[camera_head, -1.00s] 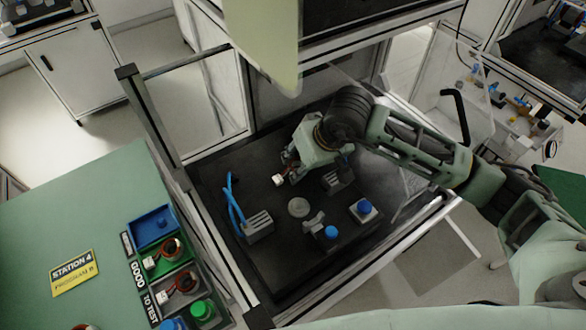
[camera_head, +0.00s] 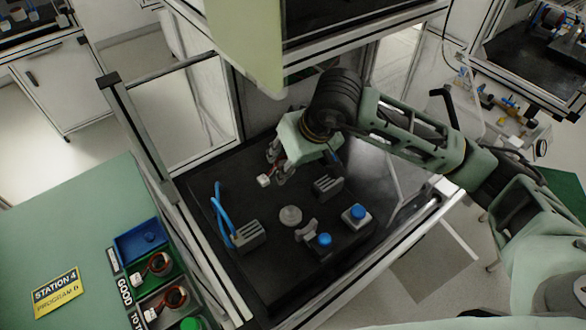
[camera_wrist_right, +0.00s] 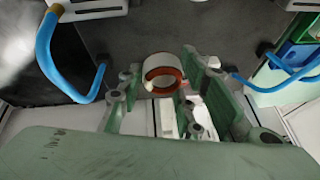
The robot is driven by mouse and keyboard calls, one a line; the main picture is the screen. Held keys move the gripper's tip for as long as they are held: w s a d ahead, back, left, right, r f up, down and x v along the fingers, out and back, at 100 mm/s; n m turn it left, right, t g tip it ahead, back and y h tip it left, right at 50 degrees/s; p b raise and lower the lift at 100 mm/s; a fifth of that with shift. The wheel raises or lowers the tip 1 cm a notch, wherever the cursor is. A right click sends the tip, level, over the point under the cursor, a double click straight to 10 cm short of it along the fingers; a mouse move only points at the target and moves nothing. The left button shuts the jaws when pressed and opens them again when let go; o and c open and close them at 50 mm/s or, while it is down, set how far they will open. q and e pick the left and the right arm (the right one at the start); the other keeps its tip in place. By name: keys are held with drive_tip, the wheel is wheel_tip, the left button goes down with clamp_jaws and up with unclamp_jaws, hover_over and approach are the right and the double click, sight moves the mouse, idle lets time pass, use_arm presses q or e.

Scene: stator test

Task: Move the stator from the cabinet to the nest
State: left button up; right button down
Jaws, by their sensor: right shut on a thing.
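My right gripper (camera_head: 276,168) is inside the open cabinet, above its black floor (camera_head: 245,285). It is shut on the stator, whose white connector (camera_head: 264,180) shows beside the fingers in the head view. In the right wrist view the stator (camera_wrist_right: 163,72) is a white ring with a copper-orange inside, between the green fingers of the gripper (camera_wrist_right: 165,95). A round grey seat (camera_head: 290,215), possibly the nest, stands on the cabinet floor, nearer the viewer than the gripper, and looks empty. My left gripper is not in view.
Grey slotted blocks (camera_head: 328,186) and (camera_head: 249,235), a blue bent handle (camera_head: 222,215), and blue buttons (camera_head: 357,212) and (camera_head: 324,240) surround the seat. A frame post (camera_head: 150,140) borders the cabinet's left. The green table (camera_head: 60,230) holds trays with other stators (camera_head: 157,264).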

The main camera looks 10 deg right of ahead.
drive_tip(key=s+a+b, duration=0.1)
drive_tip(key=s+a, duration=0.1)
drive_tip(key=a, duration=0.3)
drive_tip(key=s+a+b, duration=0.2)
drive_tip(key=a, duration=0.3)
drive_tip(key=s+a+b, duration=0.2)
drive_tip(key=a, duration=0.3)
drive_tip(key=shift+f, duration=0.15)
drive_tip(key=shift+s+a, duration=0.25)
drive_tip(key=shift+a, duration=0.2)
